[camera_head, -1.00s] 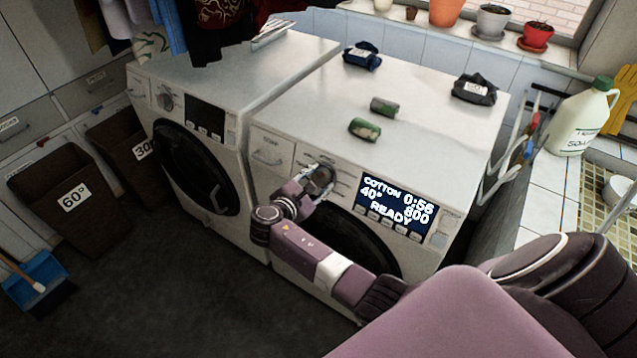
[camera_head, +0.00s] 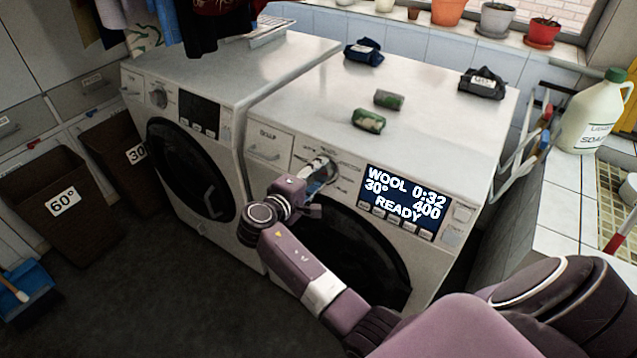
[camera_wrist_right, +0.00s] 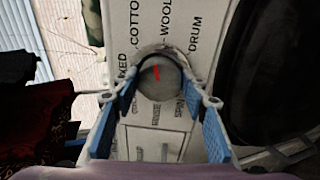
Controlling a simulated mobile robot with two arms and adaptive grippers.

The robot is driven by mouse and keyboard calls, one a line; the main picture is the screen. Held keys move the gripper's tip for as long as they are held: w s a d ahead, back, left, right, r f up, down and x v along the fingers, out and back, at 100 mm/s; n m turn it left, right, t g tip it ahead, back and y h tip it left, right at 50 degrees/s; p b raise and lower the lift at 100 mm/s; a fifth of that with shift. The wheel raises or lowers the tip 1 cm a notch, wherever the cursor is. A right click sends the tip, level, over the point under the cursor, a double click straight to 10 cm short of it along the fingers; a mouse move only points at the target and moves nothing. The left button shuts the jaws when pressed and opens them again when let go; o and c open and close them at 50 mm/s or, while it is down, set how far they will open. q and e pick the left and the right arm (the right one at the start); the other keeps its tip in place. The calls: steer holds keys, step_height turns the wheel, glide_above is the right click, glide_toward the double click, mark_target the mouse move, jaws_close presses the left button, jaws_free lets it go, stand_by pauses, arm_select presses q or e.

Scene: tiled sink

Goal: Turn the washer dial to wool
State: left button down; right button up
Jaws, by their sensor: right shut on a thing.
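The right-hand washer (camera_head: 420,110) has a round dial (camera_head: 325,168) on its front panel, left of the display (camera_head: 398,200). The display reads WOOL, 0:32, 30°, 400 and READY. In the right wrist view the grey dial (camera_wrist_right: 160,82) has a red mark pointing up, close to the WOOL label (camera_wrist_right: 167,28). My right gripper (camera_head: 316,185) is at the dial, with its blue-padded fingers on either side of it, shut on it. Its fingers partly hide the dial in the head view. My left gripper is not in view.
A second washer (camera_head: 255,75) stands to the left. Small green packs (camera_head: 369,120), a blue bundle (camera_head: 363,50) and a dark bundle (camera_head: 482,84) lie on top. A soap jug (camera_head: 592,115) stands at the right. Brown bins (camera_head: 50,185) and open floor lie to the left.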

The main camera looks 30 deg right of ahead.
steer(key=shift+f+m+b, duration=0.15)
steer(key=shift+m+b, duration=1.1)
steer(key=shift+m, duration=0.15)
steer(key=o, duration=1.2)
steer(key=shift+c, duration=0.2)
steer(key=v, duration=0.7)
steer(key=shift+a, duration=0.35)
